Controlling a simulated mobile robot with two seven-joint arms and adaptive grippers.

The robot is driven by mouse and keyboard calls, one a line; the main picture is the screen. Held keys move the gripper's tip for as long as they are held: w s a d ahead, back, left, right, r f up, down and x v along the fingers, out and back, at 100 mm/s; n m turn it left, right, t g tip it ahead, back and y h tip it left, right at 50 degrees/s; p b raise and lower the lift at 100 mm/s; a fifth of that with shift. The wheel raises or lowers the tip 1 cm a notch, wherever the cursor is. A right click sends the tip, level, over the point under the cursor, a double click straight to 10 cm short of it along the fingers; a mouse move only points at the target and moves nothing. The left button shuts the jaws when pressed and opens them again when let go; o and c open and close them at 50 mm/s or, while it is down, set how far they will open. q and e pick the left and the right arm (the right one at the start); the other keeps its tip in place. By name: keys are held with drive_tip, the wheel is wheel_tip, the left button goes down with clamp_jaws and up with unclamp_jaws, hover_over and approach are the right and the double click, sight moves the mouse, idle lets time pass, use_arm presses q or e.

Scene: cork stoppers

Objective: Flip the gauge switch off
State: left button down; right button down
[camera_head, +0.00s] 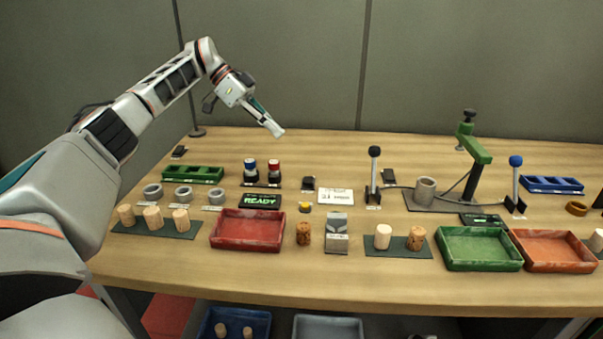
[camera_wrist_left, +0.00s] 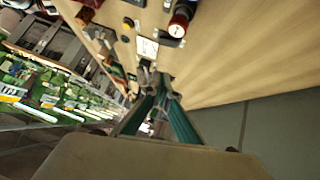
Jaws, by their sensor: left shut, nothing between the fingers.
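My left gripper (camera_head: 275,130) hangs over the back part of the table, above the two capped knobs, touching nothing. Its fingers are shut and empty; they also show in the left wrist view (camera_wrist_left: 158,84). A display (camera_head: 260,201) reads READY in green. My right gripper is not in view.
Blue and red knobs (camera_head: 274,168) stand below the gripper. A press with a green arm (camera_head: 475,152) and a blue-knobbed lever (camera_head: 515,178) stand at right. Red (camera_head: 247,243), green (camera_head: 484,262) and orange trays line the front, with corks between. Air around the gripper is free.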

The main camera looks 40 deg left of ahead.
use_arm(q)
drive_tip(key=shift+w+d+f, duration=0.1)
drive_tip(key=shift+d+f, duration=0.15)
drive_tip(key=shift+f, duration=0.05)
drive_tip(key=b, duration=0.1)
approach(311, 181)
drive_tip(key=w+d, duration=0.2)
drive_tip(key=d, duration=0.1)
drive_tip(key=shift+d+f, duration=0.1)
drive_tip(key=shift+d, duration=0.05)
drive_tip(key=f, duration=0.1)
drive_tip(key=f+b, duration=0.1)
drive_tip(key=f, duration=0.1)
drive_tip(key=shift+s+d+f, duration=0.1)
drive_tip(key=shift+s+d, duration=0.05)
drive_tip(key=shift+d, duration=0.05)
drive_tip(key=shift+f, duration=0.35)
drive_tip(key=shift+d, duration=0.1)
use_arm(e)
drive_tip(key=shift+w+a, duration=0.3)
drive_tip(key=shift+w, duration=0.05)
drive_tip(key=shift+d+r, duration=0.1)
